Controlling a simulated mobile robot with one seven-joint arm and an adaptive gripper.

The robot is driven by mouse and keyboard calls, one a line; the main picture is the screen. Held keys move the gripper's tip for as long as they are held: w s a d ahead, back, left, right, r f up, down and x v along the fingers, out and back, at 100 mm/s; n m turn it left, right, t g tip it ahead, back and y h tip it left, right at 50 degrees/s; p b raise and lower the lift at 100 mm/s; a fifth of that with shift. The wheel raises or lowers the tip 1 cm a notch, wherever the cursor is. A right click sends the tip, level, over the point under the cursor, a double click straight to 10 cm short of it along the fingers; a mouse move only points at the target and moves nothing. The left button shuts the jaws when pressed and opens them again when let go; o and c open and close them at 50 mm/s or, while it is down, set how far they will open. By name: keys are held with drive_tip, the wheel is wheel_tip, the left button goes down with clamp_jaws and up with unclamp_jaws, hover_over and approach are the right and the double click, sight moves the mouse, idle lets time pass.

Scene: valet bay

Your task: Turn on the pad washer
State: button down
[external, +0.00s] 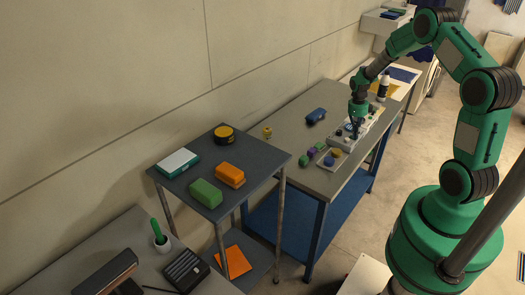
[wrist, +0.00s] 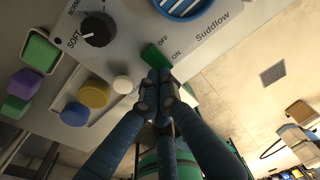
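The pad washer is a light grey panel (wrist: 205,45) marked "Suddlow" in the wrist view. It also shows on the grey bench under my arm in the external view (external: 342,142). Its green switch (wrist: 154,57) sits between the OFF and ON labels. A black dial (wrist: 97,30) with SOFT beside it is to the left. My gripper (wrist: 159,76) has its fingertips together just below the green switch; I cannot tell whether they touch it. Nothing shows between the fingers. In the external view my gripper (external: 353,130) is down at the washer, which it partly hides.
A dark blue object (external: 316,115) and a dark bottle (external: 383,86) stand behind. A side table (external: 240,196) is to the left.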

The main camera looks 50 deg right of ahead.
idle(0.3)
drive_tip(key=shift+s+f+t+b, duration=0.2)
drive_tip(key=shift+f+t+b, duration=0.2)
drive_tip(key=shift+b, duration=0.1)
drive_tip(key=shift+s+a+f+t+b, duration=0.1)
drive_tip(key=shift+s+f+t+b, duration=0.25)
drive_tip(key=shift+t, duration=0.35)
drive_tip(key=shift+w+r, duration=0.25)
drive_tip(key=shift+w, duration=0.65)
drive_tip(key=shift+r, duration=0.15)
drive_tip(key=shift+r+p, duration=0.2)
drive_tip(key=shift+p, duration=0.15)
wheel_tip(320, 180, up, 14)
drive_tip(key=p, duration=0.2)
drive_tip(key=shift+s+f, duration=0.2)
drive_tip(key=shift+s, duration=0.2)
